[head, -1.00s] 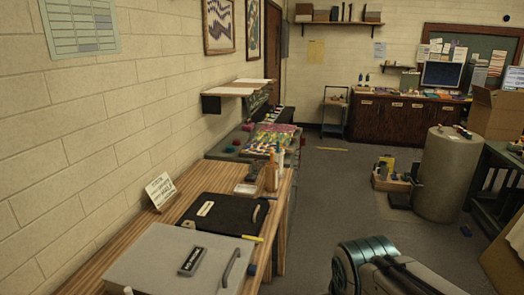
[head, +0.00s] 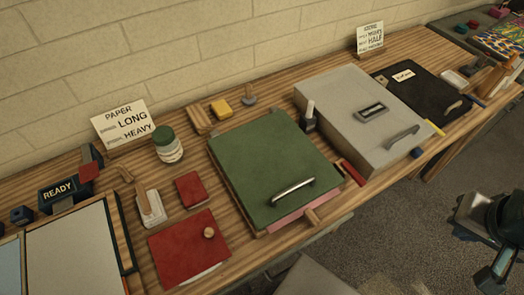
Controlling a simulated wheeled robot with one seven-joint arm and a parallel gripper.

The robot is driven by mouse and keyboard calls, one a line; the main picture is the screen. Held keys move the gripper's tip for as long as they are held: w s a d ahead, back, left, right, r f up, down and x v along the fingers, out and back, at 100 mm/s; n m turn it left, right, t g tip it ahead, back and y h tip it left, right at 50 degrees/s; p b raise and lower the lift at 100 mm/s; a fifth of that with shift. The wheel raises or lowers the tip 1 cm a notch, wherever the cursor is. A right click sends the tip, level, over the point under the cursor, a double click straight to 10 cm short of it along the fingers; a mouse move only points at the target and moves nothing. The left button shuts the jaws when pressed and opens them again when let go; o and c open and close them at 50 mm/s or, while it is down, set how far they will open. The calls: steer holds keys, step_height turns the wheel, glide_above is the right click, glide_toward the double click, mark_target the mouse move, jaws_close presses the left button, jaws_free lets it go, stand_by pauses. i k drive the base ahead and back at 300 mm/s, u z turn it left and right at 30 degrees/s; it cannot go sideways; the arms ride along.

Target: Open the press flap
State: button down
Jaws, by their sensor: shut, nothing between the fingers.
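A green flap (head: 275,165) with a metal bar handle (head: 293,191) lies closed and flat on the bench, with a pink layer showing under its front edge. To its right is a closed grey lid (head: 345,105) with a dark label and a grey handle (head: 402,137). Beyond that is a closed black lid (head: 405,85) with a white label. Which one is the press flap I cannot tell for sure. My gripper (head: 486,275) is at the lower right, off the bench, above the floor and apart from all the lids. It is shut and empty; its fingertips are hard to make out.
A red square board (head: 190,247) with a round knob, a red block (head: 189,189), a green-capped jar (head: 167,145) and a READY sign (head: 60,191) stand left of the green flap. A small bottle (head: 309,118) stands between the green and grey lids. Floor at right is open.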

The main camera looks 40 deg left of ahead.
mark_target(274, 169)
steer(key=u, duration=1.65)
